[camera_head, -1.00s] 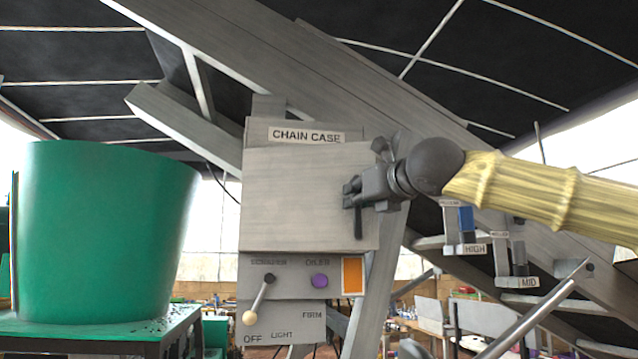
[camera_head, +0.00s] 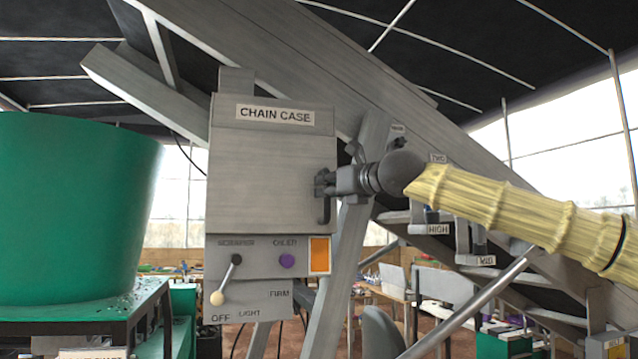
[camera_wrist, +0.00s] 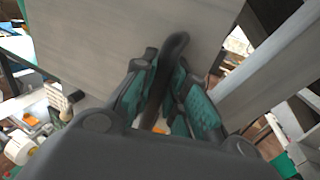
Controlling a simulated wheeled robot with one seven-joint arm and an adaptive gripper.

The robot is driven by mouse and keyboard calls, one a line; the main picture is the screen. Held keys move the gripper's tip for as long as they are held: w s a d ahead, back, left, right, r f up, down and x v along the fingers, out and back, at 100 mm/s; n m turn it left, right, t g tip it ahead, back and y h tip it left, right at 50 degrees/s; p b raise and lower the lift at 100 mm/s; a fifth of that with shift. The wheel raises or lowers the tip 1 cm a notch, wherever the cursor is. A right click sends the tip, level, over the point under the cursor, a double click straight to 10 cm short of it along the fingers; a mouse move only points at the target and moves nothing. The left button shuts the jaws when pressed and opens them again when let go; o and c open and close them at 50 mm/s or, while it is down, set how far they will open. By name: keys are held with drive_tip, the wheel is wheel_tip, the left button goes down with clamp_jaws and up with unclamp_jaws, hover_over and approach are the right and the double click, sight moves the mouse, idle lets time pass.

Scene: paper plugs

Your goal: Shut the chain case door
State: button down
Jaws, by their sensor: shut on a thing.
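The grey chain case (camera_head: 228,112) stands in the middle of the head view under a "CHAIN CASE" label. Its flat grey door (camera_head: 265,180) lies almost in line with the case front; whether a small gap remains at its right edge I cannot tell. A dark curved handle (camera_head: 325,212) is on the door's right edge. My gripper (camera_head: 322,187) is at that edge, coming from the right. In the wrist view, its teal-padded fingers (camera_wrist: 165,95) are shut around the handle (camera_wrist: 174,48), with the door's grey face (camera_wrist: 110,35) beyond.
Below the door is a panel with a lever (camera_head: 228,280), a purple knob (camera_head: 287,261) and an orange plate (camera_head: 319,254). A large green bin (camera_head: 75,210) stands left. Slanted grey beams (camera_head: 405,95) pass behind, and level brackets (camera_head: 437,229) sit right.

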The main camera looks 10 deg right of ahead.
drive_tip(key=shift+d+r, duration=0.2)
drive_tip(key=c, duration=1.7)
unclamp_jaws()
drive_tip(key=shift+w, duration=0.1)
drive_tip(key=shift+c, duration=0.2)
drive_tip(key=o, duration=0.3)
drive_tip(key=shift+w+f, duration=0.1)
drive_tip(key=shift+w, duration=0.1)
drive_tip(key=shift+w+f, duration=0.1)
drive_tip(key=shift+s, duration=0.4)
drive_tip(key=v, duration=1.1)
drive_tip(key=shift+s+d, duration=0.2)
drive_tip(key=shift+d, duration=0.05)
